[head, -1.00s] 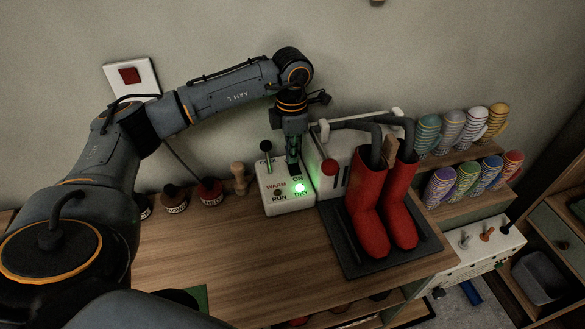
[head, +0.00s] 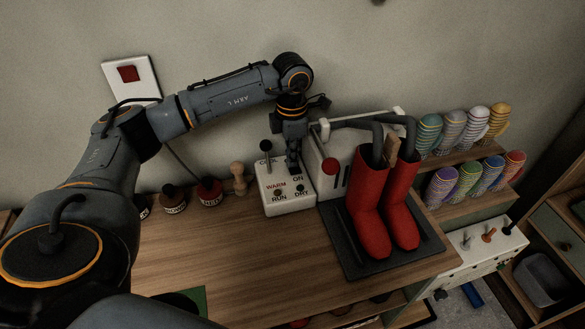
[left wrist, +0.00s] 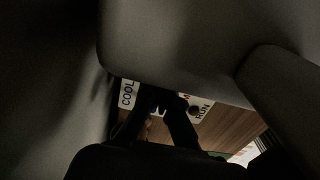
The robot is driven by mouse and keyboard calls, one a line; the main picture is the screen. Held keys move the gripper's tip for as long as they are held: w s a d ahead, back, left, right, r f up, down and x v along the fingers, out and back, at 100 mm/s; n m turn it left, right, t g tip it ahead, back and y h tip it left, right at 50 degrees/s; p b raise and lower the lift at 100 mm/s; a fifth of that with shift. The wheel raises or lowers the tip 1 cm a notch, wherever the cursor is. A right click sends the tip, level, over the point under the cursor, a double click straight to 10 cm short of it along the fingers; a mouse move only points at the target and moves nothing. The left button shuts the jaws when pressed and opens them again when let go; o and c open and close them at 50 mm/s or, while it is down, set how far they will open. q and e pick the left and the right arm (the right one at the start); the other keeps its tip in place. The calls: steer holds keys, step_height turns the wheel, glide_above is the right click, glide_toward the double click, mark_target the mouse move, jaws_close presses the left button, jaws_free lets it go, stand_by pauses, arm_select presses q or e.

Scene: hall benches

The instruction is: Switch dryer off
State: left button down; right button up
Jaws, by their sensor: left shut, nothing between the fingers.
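The dryer's white control box (head: 286,208) stands on the wooden bench against the wall, labelled WARM, RUN, ON and DRY. Its two round lamps by RUN and DRY are dark. A black-knobbed lever (head: 266,147) stands up at the box's left rear. My left gripper (head: 294,168) is shut and empty, pointing down at the top of the box beside the ON label. It hides whatever control is under it, and I cannot tell whether it touches. In the left wrist view the dark fingers (left wrist: 165,110) cover the box between the COOL and RUN labels.
Red boots (head: 368,210) stand on a dark mat (head: 350,258) right of the box, with grey hoses in them. Several stamps or knobs (head: 210,191) stand to the left. The bench front is mostly clear.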

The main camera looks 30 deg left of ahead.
arm_select(q)
steer(key=shift+w+r+p, duration=0.15)
steer(key=shift+r+p, duration=0.75)
steer(key=shift+r, duration=0.3)
steer(key=shift+w+d+r+p, duration=0.1)
steer(key=shift+d+r+p, duration=0.15)
steer(key=shift+r+p, duration=0.6)
steer(key=shift+a+r+p, duration=0.15)
steer(key=shift+r+p, duration=0.35)
steer(key=shift+r, duration=0.9)
